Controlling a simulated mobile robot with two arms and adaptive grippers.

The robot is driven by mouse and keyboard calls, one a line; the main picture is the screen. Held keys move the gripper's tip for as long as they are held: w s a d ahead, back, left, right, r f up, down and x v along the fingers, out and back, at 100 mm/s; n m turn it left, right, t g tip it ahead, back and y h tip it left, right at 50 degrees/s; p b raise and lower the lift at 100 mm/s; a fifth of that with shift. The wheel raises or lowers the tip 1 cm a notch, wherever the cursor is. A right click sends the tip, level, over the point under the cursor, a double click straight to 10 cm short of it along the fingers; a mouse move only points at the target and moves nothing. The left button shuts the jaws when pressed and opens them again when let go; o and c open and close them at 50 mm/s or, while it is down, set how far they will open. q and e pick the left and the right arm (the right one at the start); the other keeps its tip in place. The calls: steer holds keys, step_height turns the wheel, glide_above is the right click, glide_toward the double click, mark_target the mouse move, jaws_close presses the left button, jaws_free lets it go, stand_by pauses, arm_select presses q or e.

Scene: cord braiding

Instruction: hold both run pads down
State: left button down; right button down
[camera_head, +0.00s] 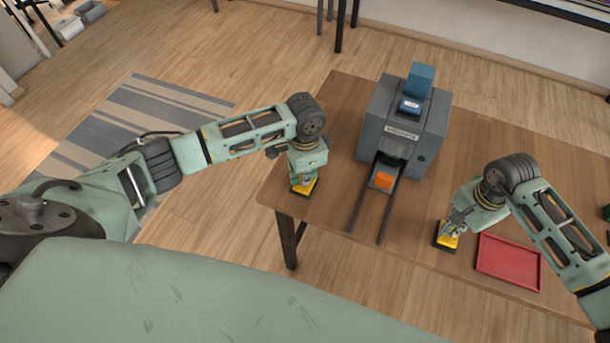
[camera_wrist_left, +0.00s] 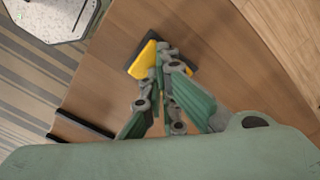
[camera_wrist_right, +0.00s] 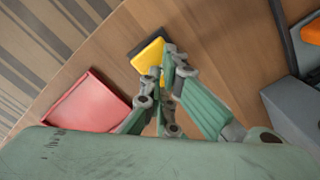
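The left run pad (camera_head: 304,186) is a yellow pad on a black base near the table's left front corner. My left gripper (camera_head: 305,176) is directly over it, fingers pointing down onto it. In the left wrist view the fingertips (camera_wrist_left: 166,50) overlap the yellow pad (camera_wrist_left: 146,58). The right run pad (camera_head: 444,240) is alike, left of the red tray. My right gripper (camera_head: 456,226) is over it; in the right wrist view its fingertips (camera_wrist_right: 172,50) overlap the yellow pad (camera_wrist_right: 148,56). Both grippers look closed with nothing between the fingers. Whether the fingertips touch the pads is hard to tell.
A grey machine (camera_head: 404,125) with a blue top stands between my arms. An orange block (camera_head: 382,180) sits at its opening, on two dark rails (camera_head: 360,200) running forward. A red tray (camera_head: 508,262) lies right of the right pad. The wooden table (camera_head: 335,130) is otherwise largely clear.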

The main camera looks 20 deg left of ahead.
arm_select(q)
steer(key=shift+s+f, duration=0.1)
arm_select(e)
steer(key=shift+f, duration=0.2)
steer(key=shift+f, duration=0.9)
stand_by(0.4)
step_height(320, 180, up, 7)
steer(key=shift+r, duration=0.1)
stand_by(0.4)
